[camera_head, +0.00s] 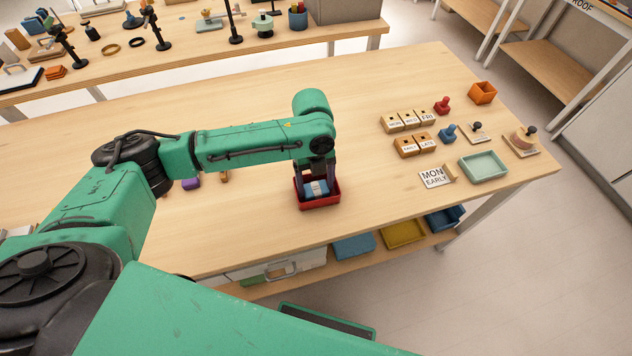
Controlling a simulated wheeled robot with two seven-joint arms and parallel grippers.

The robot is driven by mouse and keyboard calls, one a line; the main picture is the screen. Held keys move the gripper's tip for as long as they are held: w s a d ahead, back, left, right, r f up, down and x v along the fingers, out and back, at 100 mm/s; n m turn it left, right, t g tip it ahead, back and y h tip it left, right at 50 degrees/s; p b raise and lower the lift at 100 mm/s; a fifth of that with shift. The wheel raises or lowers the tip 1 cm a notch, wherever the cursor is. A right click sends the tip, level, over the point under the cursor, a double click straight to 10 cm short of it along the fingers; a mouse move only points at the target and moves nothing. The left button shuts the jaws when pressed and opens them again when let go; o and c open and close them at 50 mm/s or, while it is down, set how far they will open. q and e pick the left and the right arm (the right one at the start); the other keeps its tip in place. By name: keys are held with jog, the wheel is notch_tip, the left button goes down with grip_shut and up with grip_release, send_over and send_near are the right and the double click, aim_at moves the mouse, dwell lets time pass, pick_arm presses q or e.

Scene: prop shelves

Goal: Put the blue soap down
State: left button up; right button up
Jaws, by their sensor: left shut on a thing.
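The blue soap (316,188), with a pale band around its middle, is at the red tray (319,205) on the wooden table. My left gripper (317,182) points down over the tray, with its two dark fingers on either side of the soap, and is shut on it. The soap appears inside the tray's walls; I cannot tell whether it touches the tray floor. My left arm comes in from the left and its wrist is directly above the tray. My right gripper does not show.
A purple item (191,183) lies beside my arm. The tabletop around the red tray is clear.

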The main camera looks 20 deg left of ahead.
aim_at(314, 182)
pick_arm(q)
jog(key=o, duration=1.1)
jog(key=shift+f, duration=0.1)
jog(key=r, duration=0.8)
jog(key=w+r+b, duration=0.1)
jog(key=r, duration=0.3)
jog(key=shift+w+a+r, duration=0.1)
jog(key=shift+a+r, duration=0.05)
jog(key=shift+a, duration=0.2)
